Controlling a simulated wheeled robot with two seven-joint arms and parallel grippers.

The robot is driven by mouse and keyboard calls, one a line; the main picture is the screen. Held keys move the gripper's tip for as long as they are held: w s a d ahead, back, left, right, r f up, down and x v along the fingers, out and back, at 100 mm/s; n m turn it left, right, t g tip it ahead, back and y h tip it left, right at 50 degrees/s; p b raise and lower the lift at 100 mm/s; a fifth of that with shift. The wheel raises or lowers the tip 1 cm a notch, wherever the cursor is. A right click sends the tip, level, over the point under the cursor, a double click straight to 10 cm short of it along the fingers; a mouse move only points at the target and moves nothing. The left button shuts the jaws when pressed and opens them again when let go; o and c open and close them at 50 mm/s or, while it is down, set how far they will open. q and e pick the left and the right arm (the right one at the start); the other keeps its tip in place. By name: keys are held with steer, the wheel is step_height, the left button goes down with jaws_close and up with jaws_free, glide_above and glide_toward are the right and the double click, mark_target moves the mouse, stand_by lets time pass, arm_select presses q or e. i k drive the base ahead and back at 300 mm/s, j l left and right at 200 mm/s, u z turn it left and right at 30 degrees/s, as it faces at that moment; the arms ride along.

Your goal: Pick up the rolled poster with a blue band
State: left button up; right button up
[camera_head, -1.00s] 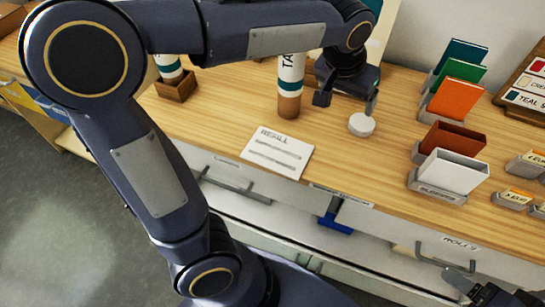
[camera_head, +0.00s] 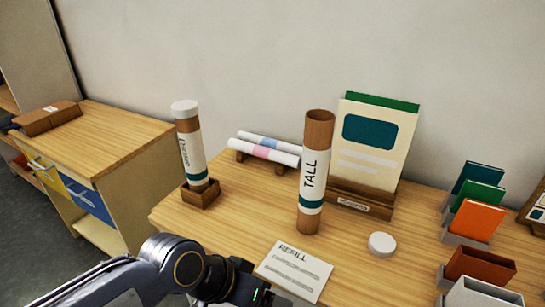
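The rolled poster with a blue band (camera_head: 268,142) lies on a low wooden rack (camera_head: 241,157) at the back of the table, against the wall. A second white roll with a pink band (camera_head: 263,152) lies just in front of it and partly hides it. My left gripper (camera_head: 255,296) is low at the bottom edge of the head view, near the front edge of the table and well short of the rack. Its fingers are dark and partly cut off, so I cannot tell whether they are open. My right gripper is not in view.
An open-topped TALL tube (camera_head: 315,175) stands right of the rack. A capped tube (camera_head: 190,145) stands in a wooden holder (camera_head: 201,196) to the left. A REFILL card (camera_head: 293,270) and a white cap (camera_head: 382,244) lie in front. Coloured folders (camera_head: 474,220) stand at right.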

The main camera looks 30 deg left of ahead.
mark_target(272, 144)
steer(key=u, duration=1.2)
